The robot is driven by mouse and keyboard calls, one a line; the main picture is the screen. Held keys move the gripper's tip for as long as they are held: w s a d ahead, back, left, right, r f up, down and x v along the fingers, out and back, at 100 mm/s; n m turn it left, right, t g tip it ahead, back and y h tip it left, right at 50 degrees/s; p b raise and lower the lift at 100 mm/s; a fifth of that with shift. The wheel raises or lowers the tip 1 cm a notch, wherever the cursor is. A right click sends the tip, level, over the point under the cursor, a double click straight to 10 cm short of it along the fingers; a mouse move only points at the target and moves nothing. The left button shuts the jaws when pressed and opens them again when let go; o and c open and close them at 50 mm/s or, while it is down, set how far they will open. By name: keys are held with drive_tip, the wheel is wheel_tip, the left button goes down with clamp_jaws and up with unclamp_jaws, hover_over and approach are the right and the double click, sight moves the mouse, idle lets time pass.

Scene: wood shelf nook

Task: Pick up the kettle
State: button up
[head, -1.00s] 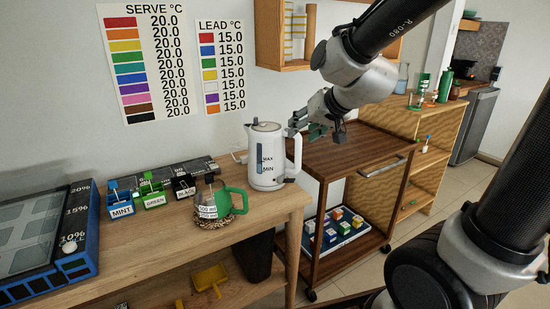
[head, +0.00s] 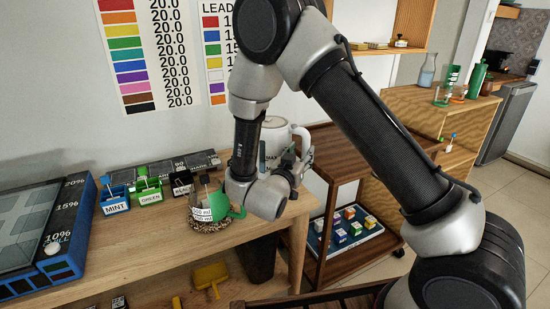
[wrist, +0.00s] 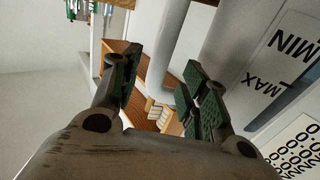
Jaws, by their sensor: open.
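The white kettle (head: 275,135) stands upright on the wooden counter, partly hidden behind my arm in the head view. Its handle (head: 302,135) is on its right side. In the wrist view the kettle body (wrist: 268,60) with MIN and MAX marks fills the right, and the pale handle (wrist: 167,45) shows between my finger pads. My gripper (wrist: 160,72) is open at the handle, its green-padded fingers apart. In the head view my gripper (head: 302,170) is low beside the handle, mostly hidden by my wrist. I cannot tell whether either finger touches the handle.
A glass pot with a green handle (head: 237,205) stands on the counter close to my wrist. Labelled mint (head: 115,208) and green (head: 150,195) boxes are at left. A dark wooden cart (head: 345,160) stands right of the counter. A shelf (head: 385,62) hangs above.

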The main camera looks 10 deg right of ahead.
sight(304, 149)
drive_tip(key=x, duration=0.5)
drive_tip(key=shift+w+d+f, duration=0.2)
drive_tip(key=shift+w+f, duration=0.1)
drive_tip(key=shift+w, duration=0.05)
clamp_jaws()
drive_tip(key=shift+r, duration=0.1)
